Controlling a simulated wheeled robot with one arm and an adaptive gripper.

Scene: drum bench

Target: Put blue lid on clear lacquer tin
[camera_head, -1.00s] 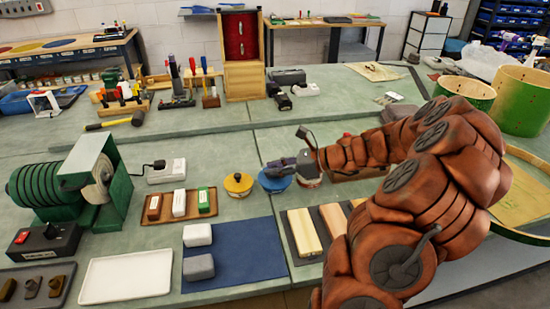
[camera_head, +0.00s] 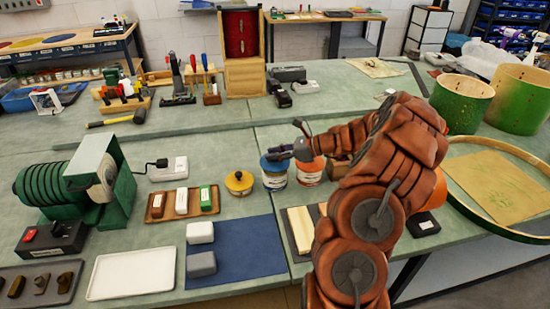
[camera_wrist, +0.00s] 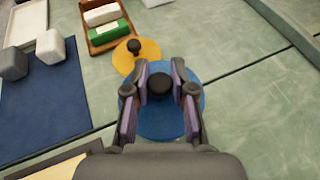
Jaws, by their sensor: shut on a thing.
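The blue lid (camera_wrist: 160,122) is a round disc with a dark knob. In the wrist view my gripper (camera_wrist: 160,88) is shut on that knob, a finger on either side. In the head view the blue lid (camera_head: 273,163) sits at the top of the left of two labelled tins (camera_head: 275,182), below my gripper (camera_head: 282,153). I cannot tell whether lid and tin touch. The right tin (camera_head: 310,172) has orange and white markings and stands beside it. The labels are too small to read, so I cannot tell which is clear lacquer. The wrist view hides what is under the lid.
A yellow lid with a dark knob (camera_head: 239,181) is just left of the tins. A wooden tray of small blocks (camera_head: 155,212) and a blue mat (camera_head: 255,262) lie nearer. Wood strips (camera_head: 300,232) lie under my arm.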

